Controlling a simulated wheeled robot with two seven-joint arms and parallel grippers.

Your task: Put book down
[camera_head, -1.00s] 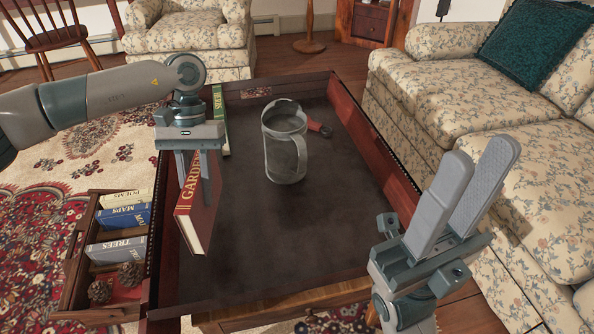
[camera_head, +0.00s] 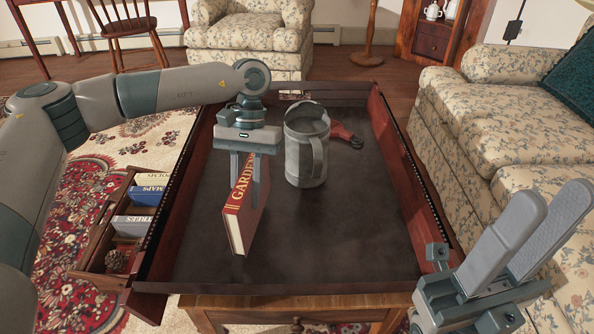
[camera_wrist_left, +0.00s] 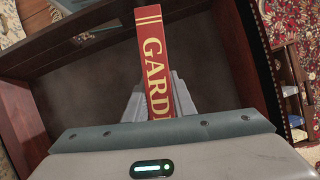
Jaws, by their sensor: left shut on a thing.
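The red book with "GARDEN" lettering on its spine (camera_head: 240,212) is held upright, slightly tilted, by my left gripper (camera_head: 247,195). The gripper points down and is shut on the book's upper part. In the left wrist view the red spine (camera_wrist_left: 153,60) shows between the fingers. The book is over the dark tray-like table top (camera_head: 330,240), left of its middle; I cannot tell whether its lower edge touches the surface. My right gripper (camera_head: 535,225) points up at the lower right with its two fingers apart, and nothing shows between them.
A grey metal pitcher (camera_head: 303,155) stands right of the book, with a red-handled tool (camera_head: 345,134) behind it. Raised wooden rims (camera_head: 405,165) enclose the table top. A side drawer (camera_head: 105,245) at left holds more books. The table's front right is clear.

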